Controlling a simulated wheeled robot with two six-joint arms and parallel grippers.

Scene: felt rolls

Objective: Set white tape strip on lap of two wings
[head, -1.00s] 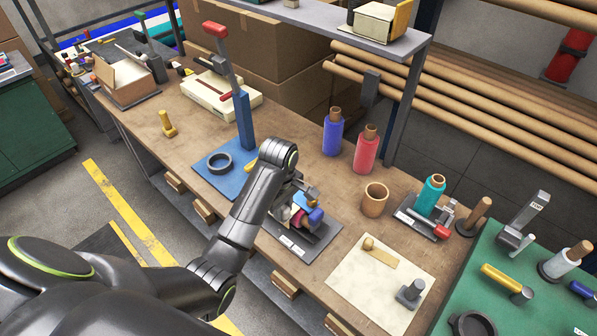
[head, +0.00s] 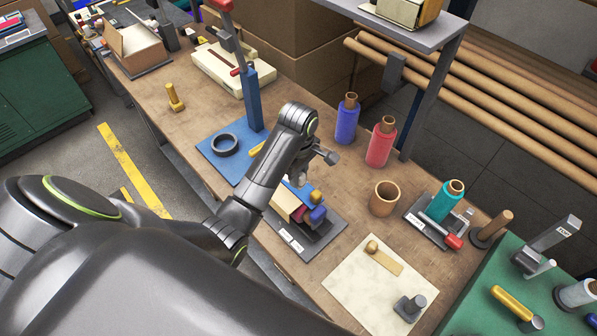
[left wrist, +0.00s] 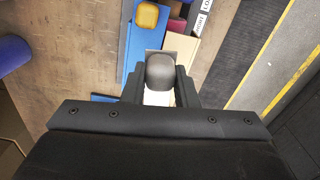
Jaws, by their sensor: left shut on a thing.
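My left gripper (head: 318,152) is above the dark tray (head: 318,252) of coloured pieces on the bench. It is shut on a grey-knobbed piece (head: 331,158). In the left wrist view the grey rounded knob (left wrist: 161,72) sits between the fingers, with a white patch, apparently the white tape strip (left wrist: 158,98), below it. A cream mat (head: 355,290) bears a tan strip with a wooden knob (head: 383,260) and a grey knobbed block (head: 410,306). I cannot make out the wings. My right gripper is not in view.
A brown cup (head: 384,198), a blue roll (head: 347,120) and a red roll (head: 381,142) stand behind the tray. A teal roll (head: 446,200) stands on a dark holder to the right. A blue board (head: 217,160) with a black ring (head: 224,144) lies left. A green mat (head: 475,300) is at right.

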